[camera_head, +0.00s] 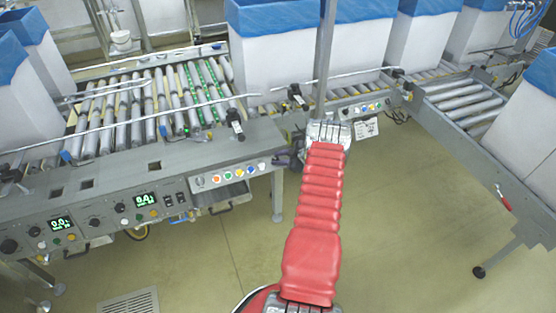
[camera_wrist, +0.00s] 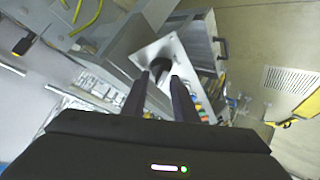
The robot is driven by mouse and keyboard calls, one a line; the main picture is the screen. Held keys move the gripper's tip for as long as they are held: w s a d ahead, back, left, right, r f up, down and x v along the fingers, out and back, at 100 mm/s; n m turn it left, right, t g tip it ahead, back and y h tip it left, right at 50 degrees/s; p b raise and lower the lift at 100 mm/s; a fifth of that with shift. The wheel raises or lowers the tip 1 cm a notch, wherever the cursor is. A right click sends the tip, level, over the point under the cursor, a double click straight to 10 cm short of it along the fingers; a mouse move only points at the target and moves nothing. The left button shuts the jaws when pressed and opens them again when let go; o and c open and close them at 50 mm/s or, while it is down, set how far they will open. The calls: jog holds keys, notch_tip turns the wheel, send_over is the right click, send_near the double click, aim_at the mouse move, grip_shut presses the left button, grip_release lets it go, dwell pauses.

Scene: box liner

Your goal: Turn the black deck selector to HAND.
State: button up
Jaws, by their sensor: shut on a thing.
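The black deck selector (camera_wrist: 161,66) shows in the wrist view as a dark knob on a pale plate, just beyond and between the two dark finger tips. My gripper (camera_wrist: 162,76) is shut on it, one finger on each side. The finger tips cover part of the knob, and I cannot read its markings or tell which position it points to.
A conveyor with control panels (camera_head: 135,205) and lit displays runs along the left. Coloured buttons (camera_head: 240,173) sit on its end panel. White boxes with blue liners (camera_head: 275,55) stand on the line behind. The floor (camera_head: 400,215) to the right is clear.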

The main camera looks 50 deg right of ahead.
jog(key=shift+w+a+f+n, duration=0.1)
jog(key=shift+a+f+n, duration=0.1)
jog(key=shift+n, duration=0.2)
jog(key=o, duration=0.7)
jog(key=shift+d+r, duration=0.1)
jog(key=shift+d+r, duration=0.1)
jog(key=v, duration=1.3)
jog(key=shift+s+r, duration=0.2)
jog(key=shift+s, duration=0.1)
jog(key=shift+d, duration=0.15)
